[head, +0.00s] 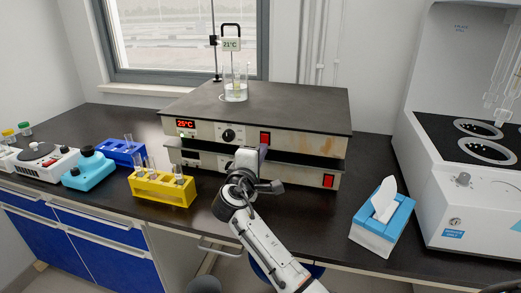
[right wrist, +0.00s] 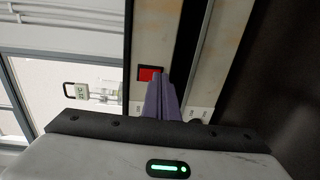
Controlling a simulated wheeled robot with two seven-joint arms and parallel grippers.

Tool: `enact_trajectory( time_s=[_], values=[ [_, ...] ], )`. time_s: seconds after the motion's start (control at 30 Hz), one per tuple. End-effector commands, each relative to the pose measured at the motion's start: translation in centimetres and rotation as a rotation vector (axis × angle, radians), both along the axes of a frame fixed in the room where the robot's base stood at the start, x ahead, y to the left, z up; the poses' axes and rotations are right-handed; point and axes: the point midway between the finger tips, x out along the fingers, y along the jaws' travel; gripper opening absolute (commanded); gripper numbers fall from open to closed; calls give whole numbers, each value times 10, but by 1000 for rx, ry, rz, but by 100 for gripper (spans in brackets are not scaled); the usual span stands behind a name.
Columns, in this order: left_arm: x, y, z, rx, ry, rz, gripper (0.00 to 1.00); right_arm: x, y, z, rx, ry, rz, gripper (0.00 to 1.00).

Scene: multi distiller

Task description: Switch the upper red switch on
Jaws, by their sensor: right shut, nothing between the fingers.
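The upper red switch (head: 265,138) is on the front of the upper hot plate unit (head: 300,145), right of its black knob. It also shows in the right wrist view (right wrist: 150,73), where the fingertips cover its lower right part. My right gripper (head: 264,150) is shut and empty, with its purple fingers just below the switch in the head view. In the right wrist view the fingers (right wrist: 162,80) reach to the switch's edge; I cannot tell whether they touch it. A lower red switch (head: 328,181) is on the lower unit. My left gripper is not in view.
A beaker (head: 235,93) stands on the upper unit, beside a thermometer display (head: 231,45) reading 21°C. A yellow tube rack (head: 163,190) is left of my right arm. A tissue box (head: 381,226) stands to its right. Some counter between arm and tissue box is clear.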

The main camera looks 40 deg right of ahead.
Motion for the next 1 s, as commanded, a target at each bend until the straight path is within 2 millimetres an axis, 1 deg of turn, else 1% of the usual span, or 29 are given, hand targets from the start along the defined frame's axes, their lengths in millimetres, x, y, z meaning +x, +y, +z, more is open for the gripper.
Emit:
enact_trajectory(
  time_s=[0.03, 0.1, 0.2, 0.4, 0.5, 0.6, 0.7, 1.0],
  values=[
    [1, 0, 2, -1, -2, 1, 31, -3, 11, 0, 2, -1, 8, 0],
    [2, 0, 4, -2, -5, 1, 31, -8, 26, -2, 2, -1, 13, 0],
    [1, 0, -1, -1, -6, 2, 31, -22, 46, -7, 3, -2, 14, 0],
    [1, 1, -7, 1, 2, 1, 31, -49, 79, -12, 1, -1, 13, 0],
    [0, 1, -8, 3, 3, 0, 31, -59, 91, -13, 0, -2, 12, 0],
    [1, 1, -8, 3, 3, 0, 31, -65, 100, -14, 0, -2, 13, 0],
    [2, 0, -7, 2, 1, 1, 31, -69, 104, -14, 0, -3, 11, 0],
    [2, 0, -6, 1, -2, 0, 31, -70, 105, -14, 0, -3, 11, 0]
  ],
)
